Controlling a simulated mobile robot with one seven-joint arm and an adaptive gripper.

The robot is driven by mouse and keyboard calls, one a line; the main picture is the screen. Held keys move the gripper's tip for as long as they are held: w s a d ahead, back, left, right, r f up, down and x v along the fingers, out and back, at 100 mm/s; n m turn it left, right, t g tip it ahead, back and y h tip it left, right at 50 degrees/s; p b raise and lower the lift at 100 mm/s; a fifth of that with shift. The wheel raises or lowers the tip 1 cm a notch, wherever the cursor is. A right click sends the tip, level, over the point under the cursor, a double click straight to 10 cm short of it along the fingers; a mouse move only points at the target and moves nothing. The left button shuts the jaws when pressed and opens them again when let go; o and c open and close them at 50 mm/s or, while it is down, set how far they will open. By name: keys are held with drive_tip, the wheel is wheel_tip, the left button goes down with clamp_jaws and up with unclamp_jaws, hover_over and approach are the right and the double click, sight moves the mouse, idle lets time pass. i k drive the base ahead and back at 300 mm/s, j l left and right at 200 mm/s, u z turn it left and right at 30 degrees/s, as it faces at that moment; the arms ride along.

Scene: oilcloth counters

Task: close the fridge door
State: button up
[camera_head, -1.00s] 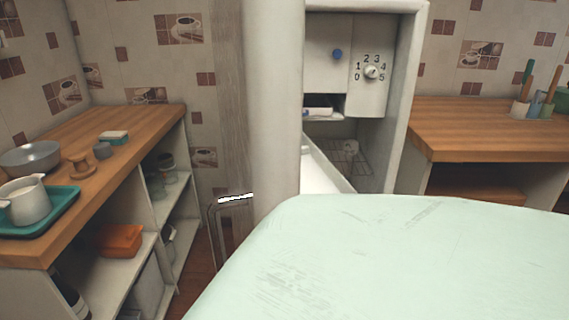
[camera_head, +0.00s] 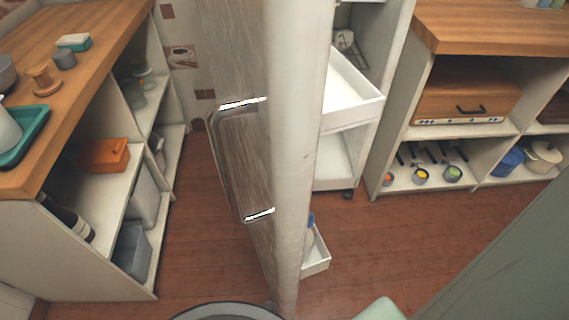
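The fridge door (camera_head: 300,160) stands open and is seen almost edge-on in the middle of the head view. Its streaked grey outer face (camera_head: 235,45) is turned to the left. A metal bar handle (camera_head: 243,104) is on that face. A white door bin (camera_head: 318,258) with a bottle shows low on its inner side. The fridge body (camera_head: 399,75) is behind and to the right, with a white drawer (camera_head: 355,104) sticking out of its open front. My gripper is not in view.
A wooden counter with open shelves (camera_head: 150,180) stands on the left, close to the door's outer side. Another counter (camera_head: 490,40) with shelves is to the right of the fridge. Brown floor (camera_head: 400,235) is bare to the right of the door.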

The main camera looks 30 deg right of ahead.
sight(277, 90)
drive_tip(key=i+j+z, duration=0.1)
drive_tip(key=j+z, duration=0.2)
drive_tip(key=z, duration=0.15)
drive_tip(key=j+z, duration=0.3)
drive_tip(key=z, duration=0.15)
drive_tip(key=k+j, duration=0.45)
drive_tip(key=k+j+z, duration=0.1)
drive_tip(key=k+j, duration=0.3)
drive_tip(key=j, duration=0.25)
